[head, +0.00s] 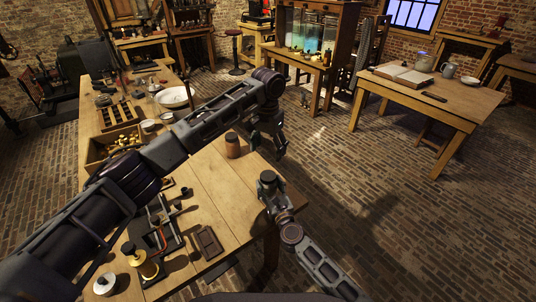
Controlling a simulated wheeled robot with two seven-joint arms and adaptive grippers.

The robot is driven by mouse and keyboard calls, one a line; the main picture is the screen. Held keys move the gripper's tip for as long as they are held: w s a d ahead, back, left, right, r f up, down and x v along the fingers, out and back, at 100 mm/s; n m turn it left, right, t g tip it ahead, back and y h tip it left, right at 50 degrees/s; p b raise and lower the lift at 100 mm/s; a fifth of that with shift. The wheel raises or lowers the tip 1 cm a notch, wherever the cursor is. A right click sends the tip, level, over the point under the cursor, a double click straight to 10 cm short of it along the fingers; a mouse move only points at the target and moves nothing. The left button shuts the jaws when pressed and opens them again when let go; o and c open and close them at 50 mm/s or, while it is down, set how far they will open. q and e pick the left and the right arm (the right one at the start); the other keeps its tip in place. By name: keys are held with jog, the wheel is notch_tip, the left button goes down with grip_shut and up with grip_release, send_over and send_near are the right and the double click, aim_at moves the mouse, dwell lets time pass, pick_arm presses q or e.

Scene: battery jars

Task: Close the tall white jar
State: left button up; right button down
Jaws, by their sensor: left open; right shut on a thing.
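I cannot make out a tall white jar for certain. A brown jar (233,148) with a dark top stands upright near the right edge of the wooden bench (205,180). My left gripper (268,148) is open and points down just right of the brown jar, apart from it and past the bench edge. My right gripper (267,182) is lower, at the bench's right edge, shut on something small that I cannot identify. A squat white pot (105,284) with a dark knob sits at the bench's near left corner.
My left arm crosses above the bench. A white bowl (173,97), small pale pots (148,125) and a wooden tray (119,115) lie at the back. A brass-topped device (140,260) and a dark slab (207,242) are near. Floor right of the bench is clear.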

jog(key=shift+c, duration=1.5)
grip_release()
jog(key=shift+s, duration=0.2)
jog(key=v, duration=1.1)
jog(key=shift+s, duration=0.3)
jog(key=shift+d+f, duration=0.1)
jog(key=shift+d, duration=0.05)
